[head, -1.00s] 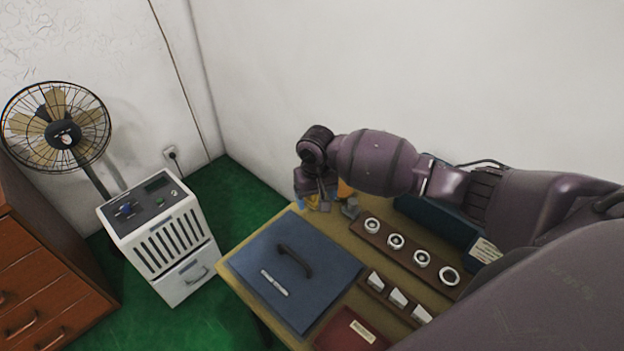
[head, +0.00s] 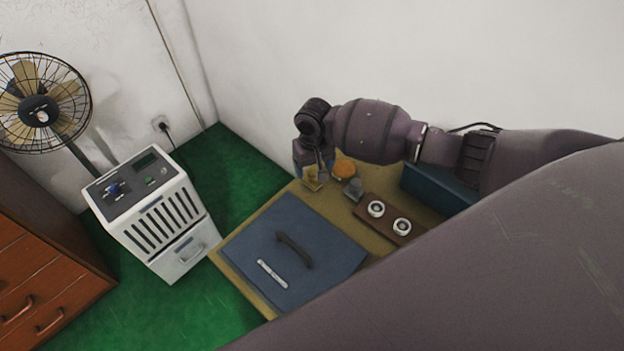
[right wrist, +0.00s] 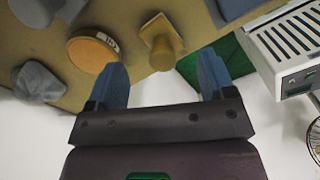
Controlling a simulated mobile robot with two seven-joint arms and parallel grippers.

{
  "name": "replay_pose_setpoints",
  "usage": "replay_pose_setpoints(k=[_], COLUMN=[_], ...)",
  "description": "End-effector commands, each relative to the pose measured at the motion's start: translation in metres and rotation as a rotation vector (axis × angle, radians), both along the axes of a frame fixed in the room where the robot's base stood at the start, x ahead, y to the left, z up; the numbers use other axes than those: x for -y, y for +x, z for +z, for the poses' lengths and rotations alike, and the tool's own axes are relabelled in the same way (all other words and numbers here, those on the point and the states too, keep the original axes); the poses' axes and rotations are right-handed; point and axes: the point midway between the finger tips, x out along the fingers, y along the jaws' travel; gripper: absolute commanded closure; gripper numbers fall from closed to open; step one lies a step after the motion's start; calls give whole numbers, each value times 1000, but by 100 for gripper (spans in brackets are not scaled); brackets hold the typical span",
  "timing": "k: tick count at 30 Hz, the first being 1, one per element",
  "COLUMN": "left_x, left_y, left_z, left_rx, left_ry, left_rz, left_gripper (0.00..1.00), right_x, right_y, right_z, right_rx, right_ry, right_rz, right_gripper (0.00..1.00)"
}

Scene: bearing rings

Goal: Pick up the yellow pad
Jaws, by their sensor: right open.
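The yellow pad (right wrist: 160,42) is a mustard block with a square plate and a round knob. In the right wrist view it is beyond the fingertips, in line with the gap between them. In the head view the yellow pad (head: 314,179) is at the table's far corner, just below my right gripper (head: 312,164). The right gripper's two blue fingers (right wrist: 163,75) are spread wide with nothing between them. Whether the pad touches anything but the table is hard to tell. My left gripper is not in view.
An orange round disc (right wrist: 91,50) with a label lies close beside the pad. A grey lump (right wrist: 38,82) is farther along. A blue panel with a handle (head: 293,270) covers the table's front; a ring rack (head: 388,212) stands right. A white cabinet (head: 155,215) stands left.

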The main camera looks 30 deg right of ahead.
Motion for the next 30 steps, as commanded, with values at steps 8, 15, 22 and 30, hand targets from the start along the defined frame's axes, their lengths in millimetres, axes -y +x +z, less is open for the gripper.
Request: replay_pose_setpoints(k=[8, 15, 22, 30], left_x=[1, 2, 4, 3], left_y=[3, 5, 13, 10], left_z=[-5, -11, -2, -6], left_rx=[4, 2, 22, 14], left_ry=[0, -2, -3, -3], left_rz=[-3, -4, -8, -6], left_gripper=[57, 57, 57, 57], right_x=[-1, -2, -2, -2], right_y=[1, 2, 3, 2], right_z=[-23, -52, -53, -53], right_rx=[-1, -1, 3, 2], right_ry=[-1, -1, 0, 0], right_rz=[1, 2, 2, 1], right_gripper=[24, 24, 24, 62])
